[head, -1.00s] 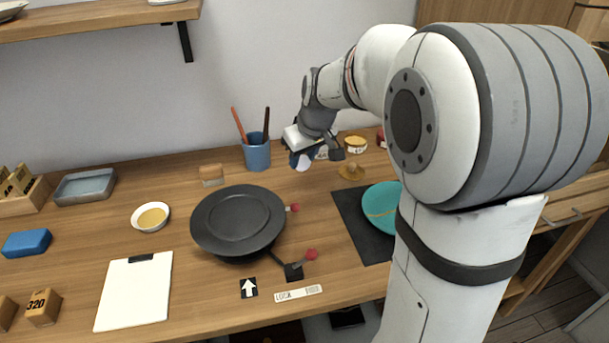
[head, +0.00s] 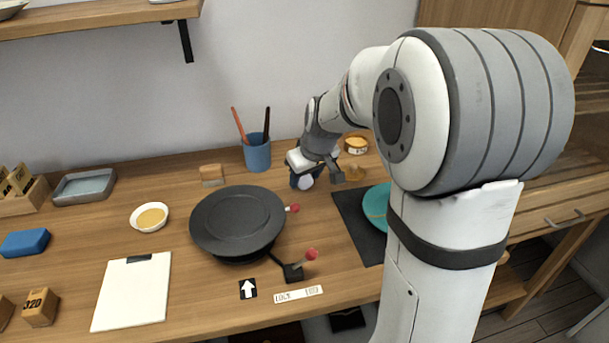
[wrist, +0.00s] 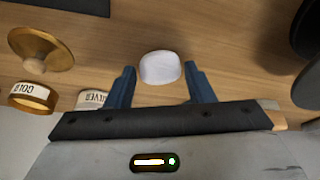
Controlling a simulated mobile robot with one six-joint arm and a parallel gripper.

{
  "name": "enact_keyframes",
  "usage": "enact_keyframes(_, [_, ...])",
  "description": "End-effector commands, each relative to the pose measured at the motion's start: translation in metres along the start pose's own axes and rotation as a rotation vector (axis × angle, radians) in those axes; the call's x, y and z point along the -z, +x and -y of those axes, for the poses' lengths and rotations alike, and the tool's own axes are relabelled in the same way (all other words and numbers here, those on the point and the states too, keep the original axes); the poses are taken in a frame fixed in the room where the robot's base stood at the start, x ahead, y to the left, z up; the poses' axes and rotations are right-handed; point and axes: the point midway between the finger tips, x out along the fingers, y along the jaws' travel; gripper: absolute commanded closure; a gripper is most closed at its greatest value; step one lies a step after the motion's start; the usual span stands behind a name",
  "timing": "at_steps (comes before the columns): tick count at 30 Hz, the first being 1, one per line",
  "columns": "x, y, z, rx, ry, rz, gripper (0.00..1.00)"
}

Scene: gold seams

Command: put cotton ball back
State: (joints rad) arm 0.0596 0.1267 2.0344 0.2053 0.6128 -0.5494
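The cotton ball (wrist: 160,68) is a small white lump between the tips of my gripper (wrist: 161,78) in the wrist view. A gap shows between it and each blue finger. The gripper is open. In the head view the cotton ball (head: 306,183) shows at the low end of my gripper (head: 316,178), over the table behind the dark mat. I cannot tell whether it rests on the wood. The gold-labelled jar (wrist: 32,97) is open-topped or rimmed in gold, and a silver-labelled jar (wrist: 93,99) is partly hidden by my gripper.
A gold knobbed lid (wrist: 40,50) lies beside the gold jar. A blue cup (head: 257,153) with sticks stands behind left. A black round plate (head: 238,220) is left, and a teal plate (head: 376,203) on a dark mat (head: 356,222) is in front. Bare wood surrounds the ball.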

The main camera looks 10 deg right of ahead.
Motion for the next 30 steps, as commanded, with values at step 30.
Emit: enact_keyframes(30, [0.002,-0.114,-0.002,-0.002,0.003,-0.003,0.44])
